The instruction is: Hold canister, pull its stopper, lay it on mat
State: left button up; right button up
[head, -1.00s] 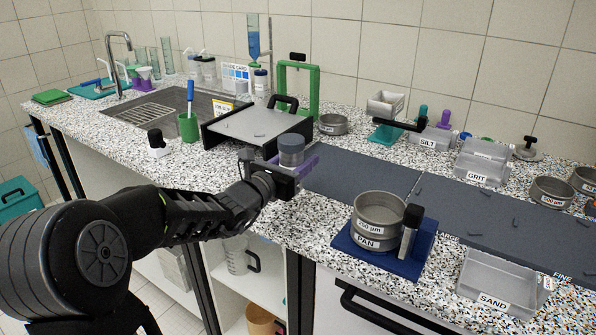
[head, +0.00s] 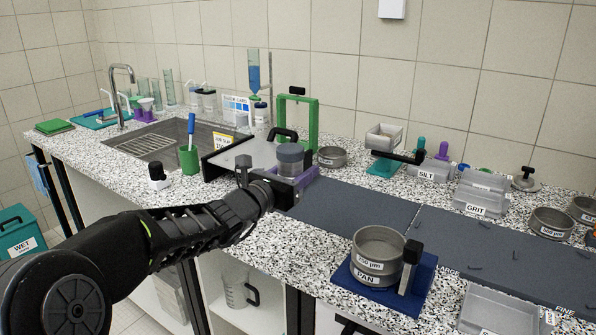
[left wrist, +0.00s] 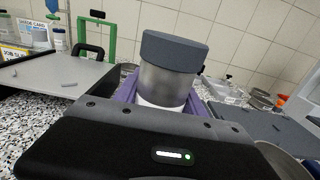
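The canister (head: 290,166) is a clear jar with a dark grey stopper (head: 291,149) seated on top. It stands upright between the purple fingers of my left gripper (head: 297,183), which is shut around it. In the left wrist view the canister (left wrist: 165,85) and its stopper (left wrist: 174,50) fill the middle, with a purple finger on each side. The canister's lower end is hidden by the gripper. The dark blue-grey mat (head: 355,207) lies on the counter to the right of the canister.
A grey tray (head: 232,155) with black sides is just behind and left of the canister, with a green stand (head: 312,120) beyond. A sieve stack (head: 378,245) on a blue base (head: 425,283) is at front right. Small dark pieces lie on the right-hand mat section.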

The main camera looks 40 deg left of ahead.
pick_arm(q)
grip_shut()
dwell(0.8)
